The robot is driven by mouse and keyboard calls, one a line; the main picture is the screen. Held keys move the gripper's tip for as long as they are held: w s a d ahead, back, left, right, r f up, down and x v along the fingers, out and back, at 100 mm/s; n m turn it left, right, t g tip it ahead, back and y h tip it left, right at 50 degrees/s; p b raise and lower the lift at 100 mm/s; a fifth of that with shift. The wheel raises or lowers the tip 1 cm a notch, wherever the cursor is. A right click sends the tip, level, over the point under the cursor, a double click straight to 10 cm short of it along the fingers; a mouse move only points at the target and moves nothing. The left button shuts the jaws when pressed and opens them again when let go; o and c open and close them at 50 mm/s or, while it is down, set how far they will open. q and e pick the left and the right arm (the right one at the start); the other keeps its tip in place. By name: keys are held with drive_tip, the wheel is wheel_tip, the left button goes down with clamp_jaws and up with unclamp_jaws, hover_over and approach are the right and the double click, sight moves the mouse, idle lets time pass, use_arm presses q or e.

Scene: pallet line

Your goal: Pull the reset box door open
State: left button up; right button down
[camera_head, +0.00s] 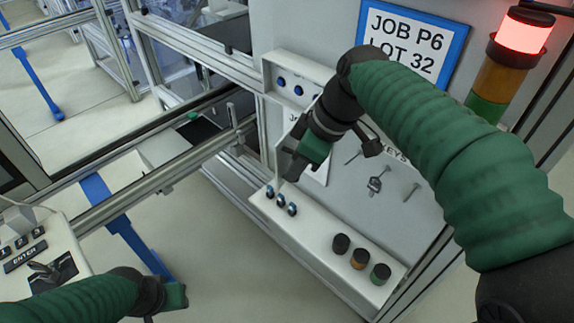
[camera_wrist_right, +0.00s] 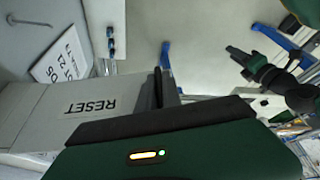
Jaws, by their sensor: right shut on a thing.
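The reset box (camera_wrist_right: 45,105) shows in the right wrist view as a pale box with RESET upside down on its face. My right gripper (camera_wrist_right: 165,90) is at the edge of this face, its dark fingers shut on the door's handle, which they mostly hide. In the head view my right gripper (camera_head: 293,163) is in front of the white panel, above the shelf. I cannot tell how far the door stands open. My left gripper (camera_head: 176,297) is low at the left in the head view, away from the box; its finger opening is unclear.
A shelf (camera_head: 325,232) with blue-topped buttons and several dark and coloured knobs runs below. A lit red stack light (camera_head: 522,32) is at the upper right. A console (camera_head: 40,250) stands at the left.

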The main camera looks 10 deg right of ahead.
drive_tip(key=shift+s+d, duration=0.15)
drive_tip(key=shift+d, duration=0.2)
use_arm(q)
drive_tip(key=shift+a+f, duration=0.1)
drive_tip(key=shift+f, duration=0.3)
use_arm(e)
drive_tip(key=shift+s+d+r, duration=0.1)
drive_tip(key=shift+s+d, duration=0.3)
drive_tip(key=shift+d, duration=0.4)
drive_tip(key=c, duration=1.5)
unclamp_jaws()
drive_tip(key=shift+a, duration=0.15)
use_arm(q)
drive_tip(key=shift+w+a+f+b, duration=0.1)
drive_tip(key=shift+w+a+b, duration=0.05)
drive_tip(key=shift+b, duration=0.15)
use_arm(e)
drive_tip(key=shift+w, duration=0.15)
use_arm(q)
drive_tip(key=shift+r+p, duration=0.45)
drive_tip(key=shift+r, duration=0.05)
use_arm(e)
drive_tip(key=v, duration=1.6)
drive_tip(key=shift+r, duration=0.3)
